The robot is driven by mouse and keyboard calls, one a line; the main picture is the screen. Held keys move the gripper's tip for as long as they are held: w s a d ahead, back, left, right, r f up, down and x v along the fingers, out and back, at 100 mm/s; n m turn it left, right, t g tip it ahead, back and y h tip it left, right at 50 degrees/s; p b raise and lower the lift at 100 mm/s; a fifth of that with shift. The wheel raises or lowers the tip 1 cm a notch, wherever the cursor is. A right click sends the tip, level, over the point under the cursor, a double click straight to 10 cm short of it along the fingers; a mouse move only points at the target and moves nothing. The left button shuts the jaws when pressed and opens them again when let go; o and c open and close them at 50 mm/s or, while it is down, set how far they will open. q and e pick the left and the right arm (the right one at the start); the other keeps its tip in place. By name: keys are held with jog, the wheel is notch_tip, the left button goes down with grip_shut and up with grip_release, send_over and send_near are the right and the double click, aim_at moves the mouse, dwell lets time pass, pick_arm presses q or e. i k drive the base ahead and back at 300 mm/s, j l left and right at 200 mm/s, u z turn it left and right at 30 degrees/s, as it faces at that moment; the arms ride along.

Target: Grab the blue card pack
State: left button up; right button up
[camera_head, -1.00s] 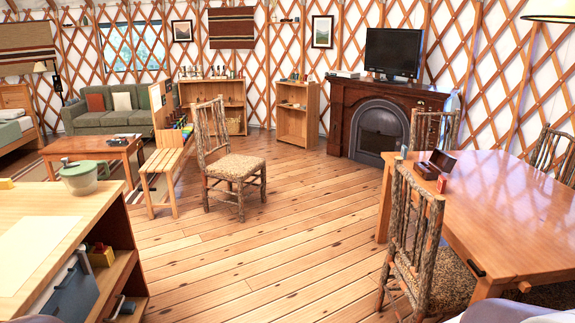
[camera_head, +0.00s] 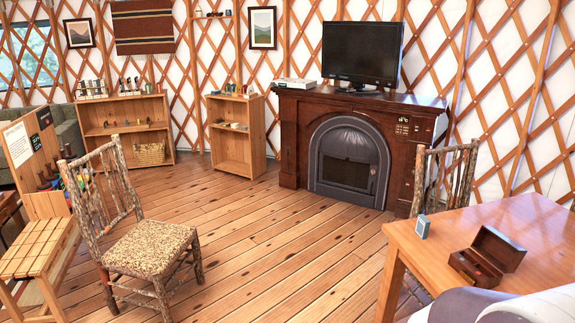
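A small blue pack (camera_head: 422,227), which looks like the blue card pack, stands upright on the wooden table (camera_head: 450,232) at the right, near its far left corner. An open dark wooden box (camera_head: 487,257) sits just to the right of it on the same table. A white, rounded part of my own body shows at the bottom right edge. Neither of my grippers is in view.
A log chair with a speckled seat (camera_head: 150,248) stands at the left. Another log chair (camera_head: 446,178) is behind the table. A fireplace (camera_head: 350,160) with a television stands at the back. Wooden floor (camera_head: 290,250) is clear between chair and table.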

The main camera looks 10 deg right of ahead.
aim_at(422, 225)
jog(key=i+z, duration=0.2)
jog(key=i, duration=0.3)
jog(key=i+z, duration=0.2)
jog(key=i, duration=0.3)
jog(key=i+j+z, duration=0.2)
jog(key=i, duration=0.3)
jog(key=i+j+z, duration=0.2)
jog(key=i, duration=0.3)
jog(key=i+l+z, duration=0.1)
jog(key=z, duration=0.3)
jog(key=i+z, duration=0.55)
jog(key=z, duration=0.3)
jog(key=i+j+z, duration=0.2)
jog(key=z, duration=0.2)
jog(key=i+j+z, duration=0.2)
jog(key=z, duration=0.25)
jog(key=i+j+z, duration=0.3)
jog(key=l, duration=0.1)
